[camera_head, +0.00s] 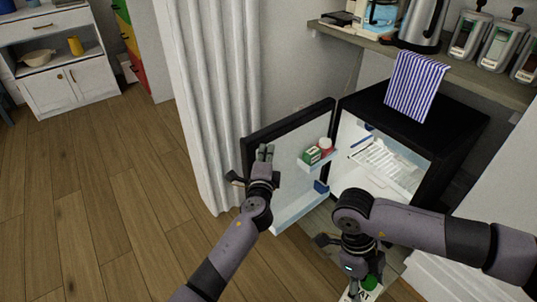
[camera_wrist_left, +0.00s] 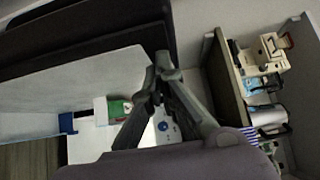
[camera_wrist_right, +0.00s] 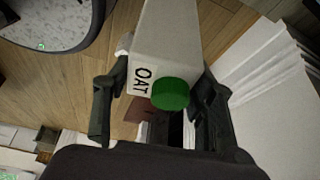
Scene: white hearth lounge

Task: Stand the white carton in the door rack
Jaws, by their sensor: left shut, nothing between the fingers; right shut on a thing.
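The white carton (camera_wrist_right: 168,40), marked OAT, has a green cap (camera_wrist_right: 170,88) and is held in my right gripper (camera_wrist_right: 160,92). In the head view the carton (camera_head: 350,294) shows only partly at the bottom edge, low in front of the fridge. The fridge door (camera_head: 262,135) stands open. Its upper door rack (camera_head: 314,164) holds a green-and-white box (camera_head: 312,155) and a red item with a white part (camera_head: 326,147). The lower door rack (camera_head: 296,208) shows no item in its visible part. My left gripper (camera_head: 265,153) is shut and empty by the door; contact is unclear.
The black mini fridge (camera_head: 430,128) has a striped towel (camera_head: 414,86) over its top. A wire shelf (camera_head: 385,165) shows inside. A counter (camera_head: 450,66) with a kettle (camera_head: 422,24) and dispensers runs above. A white curtain (camera_head: 215,100) hangs left of the door; open wooden floor lies further left.

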